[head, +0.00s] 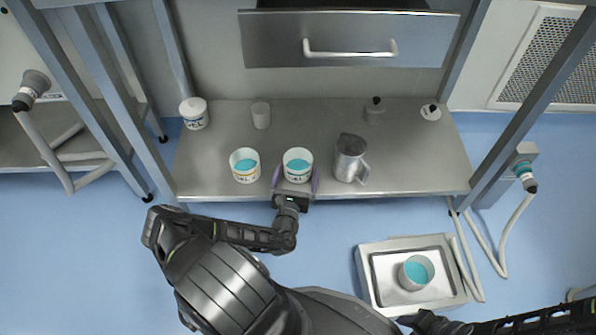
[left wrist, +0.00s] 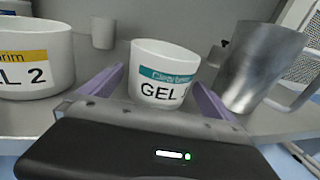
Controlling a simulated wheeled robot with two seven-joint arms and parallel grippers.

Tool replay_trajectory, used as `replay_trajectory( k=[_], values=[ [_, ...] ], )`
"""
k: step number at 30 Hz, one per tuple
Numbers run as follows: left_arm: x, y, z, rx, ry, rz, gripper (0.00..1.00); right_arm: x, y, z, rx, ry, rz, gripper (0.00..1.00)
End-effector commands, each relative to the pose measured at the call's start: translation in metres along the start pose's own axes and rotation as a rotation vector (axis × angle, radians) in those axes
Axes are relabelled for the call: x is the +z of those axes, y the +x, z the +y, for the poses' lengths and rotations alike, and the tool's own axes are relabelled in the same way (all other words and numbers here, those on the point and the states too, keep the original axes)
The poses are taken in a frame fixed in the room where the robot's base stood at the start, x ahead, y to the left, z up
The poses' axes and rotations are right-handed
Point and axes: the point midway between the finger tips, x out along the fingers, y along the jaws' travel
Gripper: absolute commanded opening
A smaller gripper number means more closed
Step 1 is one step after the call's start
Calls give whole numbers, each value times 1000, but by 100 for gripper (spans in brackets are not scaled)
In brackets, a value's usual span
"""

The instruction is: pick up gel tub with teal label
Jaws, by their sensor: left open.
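The gel tub with the teal label (left wrist: 164,76) is a white tub marked GEL, upright at the shelf's front edge. In the head view the same tub (head: 298,164) shows teal gel inside. My left gripper (head: 296,183) is open, with its purple fingers on either side of this tub. I cannot tell whether they touch it. A second open tub (head: 245,165) stands to its left; its label is yellow and reads GEL 2 in the left wrist view (left wrist: 32,66). My right gripper is not clearly shown; only a dark arm part shows at the lower right.
A metal jug (head: 349,160) stands close to the tub's right. A drawer (head: 350,50) hangs above. A tray (head: 372,276) at lower right holds another tub (head: 416,272).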

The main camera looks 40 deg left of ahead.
Motion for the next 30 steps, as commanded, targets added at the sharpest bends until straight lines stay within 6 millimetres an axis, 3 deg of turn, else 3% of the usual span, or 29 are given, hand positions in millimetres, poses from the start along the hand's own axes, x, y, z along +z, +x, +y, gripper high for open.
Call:
replay_trajectory(
  k=[5,22,30],
  values=[
    [-1,14,0,0,1,1,100,-1,7,2,0,0,4,36],
    [0,14,0,0,0,1,100,-1,6,2,0,0,4,36],
    [0,14,0,0,0,1,78,-1,6,2,0,0,4,36]
  ],
)
